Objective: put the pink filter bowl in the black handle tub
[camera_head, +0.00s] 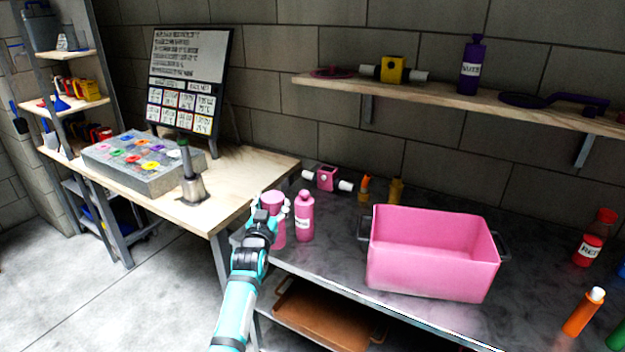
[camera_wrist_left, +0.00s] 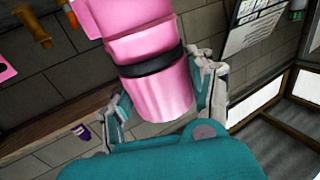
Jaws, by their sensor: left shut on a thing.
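The pink filter bowl (camera_head: 272,199) is a cylinder with a dark band around it. My left gripper (camera_head: 268,213) is shut on it, at the left end of the dark metal bench. In the left wrist view, the bowl (camera_wrist_left: 162,92) sits between the two fingers of my left gripper (camera_wrist_left: 168,90). The gripper hides part of the bowl in the head view, and I cannot tell whether its base touches the bench. The tub (camera_head: 430,270) is pink with black handles at its ends. It stands on the bench to the right, apart from the bowl, and its visible inside looks empty. My right gripper is out of view.
A pink labelled bottle (camera_head: 305,219) stands close to the right of my left gripper. A pink block with white ends (camera_head: 327,178) and small orange and yellow items lie behind. A wooden table (camera_head: 235,180) adjoins at left. A shelf (camera_head: 450,98) hangs above.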

